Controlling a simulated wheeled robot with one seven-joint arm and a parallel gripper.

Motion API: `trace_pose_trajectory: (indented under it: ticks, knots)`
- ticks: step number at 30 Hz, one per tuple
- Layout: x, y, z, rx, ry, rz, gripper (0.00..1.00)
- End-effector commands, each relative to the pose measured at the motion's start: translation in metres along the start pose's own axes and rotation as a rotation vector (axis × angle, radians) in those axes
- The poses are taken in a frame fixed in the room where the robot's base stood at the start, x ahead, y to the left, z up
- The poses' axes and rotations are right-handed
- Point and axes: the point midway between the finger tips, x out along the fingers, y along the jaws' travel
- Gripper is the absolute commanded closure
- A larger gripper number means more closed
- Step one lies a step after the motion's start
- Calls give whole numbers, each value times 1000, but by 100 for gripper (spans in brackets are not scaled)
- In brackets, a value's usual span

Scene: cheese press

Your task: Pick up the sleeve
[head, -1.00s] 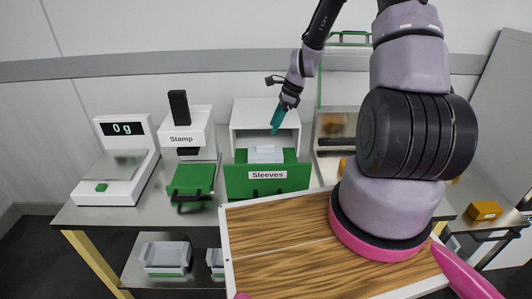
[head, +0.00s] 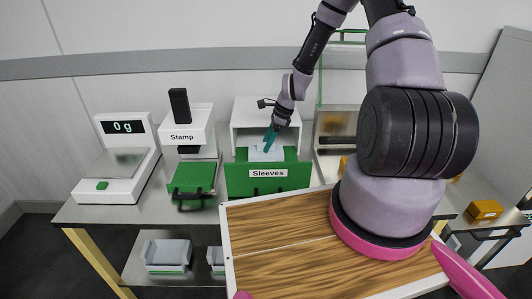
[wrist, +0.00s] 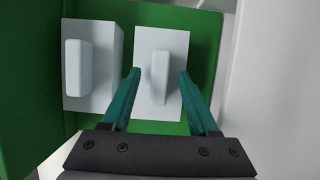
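The open drawer labelled Sleeves (head: 234,182) has a green front and holds pale sleeves. In the wrist view two sleeves show inside the green drawer (wrist: 25,85), each a flat light panel with a raised white grip. The right sleeve (wrist: 175,45) lies ahead of my gripper (wrist: 159,78), its raised grip between the two teal fingers. The left sleeve (wrist: 105,40) lies beside it, outside the fingers. My gripper is open, with gaps visible on both sides of the grip. In the head view my gripper (head: 268,140) points down into the drawer, over the sleeves (head: 262,155).
The white drawer housing (head: 236,115) stands close around my gripper, and its wall (wrist: 255,80) is near on the right. The stamp machine (head: 200,130) and the scale (head: 125,190) stand left. A wooden board (head: 290,245) is in front.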

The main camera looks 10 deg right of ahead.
Motion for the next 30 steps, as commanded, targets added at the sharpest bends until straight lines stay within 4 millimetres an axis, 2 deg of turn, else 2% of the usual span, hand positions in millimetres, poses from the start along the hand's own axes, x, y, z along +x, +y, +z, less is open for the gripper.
trace_pose_trajectory:
  ticks: [1,4,17,22,30]
  knots:
    - [0,0,0,0,0,0,60]
    - [0,0,0,0,0,0,99]
    - [-5,0,2,-1,0,0,100]
    - [-26,0,11,-2,1,-3,100]
    - [-74,0,31,-2,1,-3,100]
